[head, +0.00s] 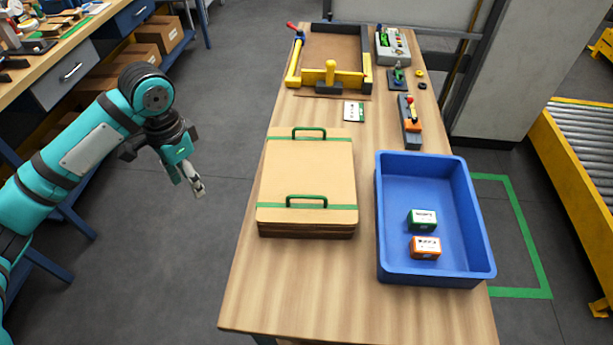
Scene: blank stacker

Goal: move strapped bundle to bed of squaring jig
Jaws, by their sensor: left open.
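The strapped bundle (307,172) is a stack of flat brown board with two green straps and two green handles. It lies flat on the near half of the wooden table. The squaring jig (367,68) stands at the table's far end, with a brown bed (335,50), dark and yellow rails and a yellow clamp (331,75) at its near side. The bed looks empty. My left gripper (196,188) is open and empty, out over the floor to the left of the table, apart from the bundle. My right gripper is not in view.
A blue tray (425,168) with a green box (422,220) and an orange box (425,247) stands right of the bundle. A small card (354,111) and a thin strip lie between bundle and jig. Tools (409,120) line the right edge.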

